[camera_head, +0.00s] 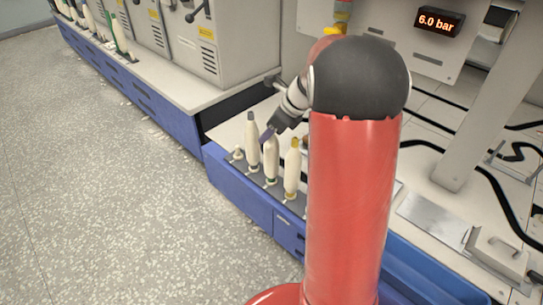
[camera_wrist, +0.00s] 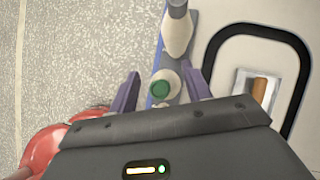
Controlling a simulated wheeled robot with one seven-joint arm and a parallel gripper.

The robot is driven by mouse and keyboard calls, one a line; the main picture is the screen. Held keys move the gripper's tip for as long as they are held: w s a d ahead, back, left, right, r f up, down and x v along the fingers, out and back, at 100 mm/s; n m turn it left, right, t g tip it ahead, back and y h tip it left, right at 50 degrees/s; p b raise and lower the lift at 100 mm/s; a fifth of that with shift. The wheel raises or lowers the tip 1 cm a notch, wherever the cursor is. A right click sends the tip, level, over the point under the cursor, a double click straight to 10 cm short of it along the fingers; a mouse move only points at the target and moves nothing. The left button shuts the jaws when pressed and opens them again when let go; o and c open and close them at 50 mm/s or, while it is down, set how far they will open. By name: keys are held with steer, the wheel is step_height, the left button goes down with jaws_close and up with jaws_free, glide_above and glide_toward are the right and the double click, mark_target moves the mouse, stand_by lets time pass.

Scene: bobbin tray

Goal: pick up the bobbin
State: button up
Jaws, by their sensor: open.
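Cream bobbins stand upright in a row on a dark tray (camera_head: 228,162) in the head view. One has a grey top (camera_head: 252,143), one stands under my gripper (camera_head: 269,133), and one has a yellow top (camera_head: 292,172). The bobbin under my gripper (camera_head: 271,163) shows its green top (camera_wrist: 160,89) in the wrist view. My gripper (camera_wrist: 161,90) is open, with its purple fingers to either side of that green top and gaps on both sides. The grey-topped bobbin (camera_wrist: 177,33) is just beyond. My arm hides the tray's right part.
The tray lies along the front edge of a white bench with a blue front (camera_head: 238,196). A black cable loop (camera_wrist: 212,45) and a metal plate (camera_wrist: 243,88) lie to the right in the wrist view. A grey cabinet (camera_head: 190,40) stands behind. The speckled floor is clear.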

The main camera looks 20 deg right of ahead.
steer(key=shift+w+a+f, duration=0.15)
steer(key=shift+w+f, duration=0.05)
steer(key=shift+f, duration=0.2)
jaws_close()
steer(key=shift+r, duration=0.1)
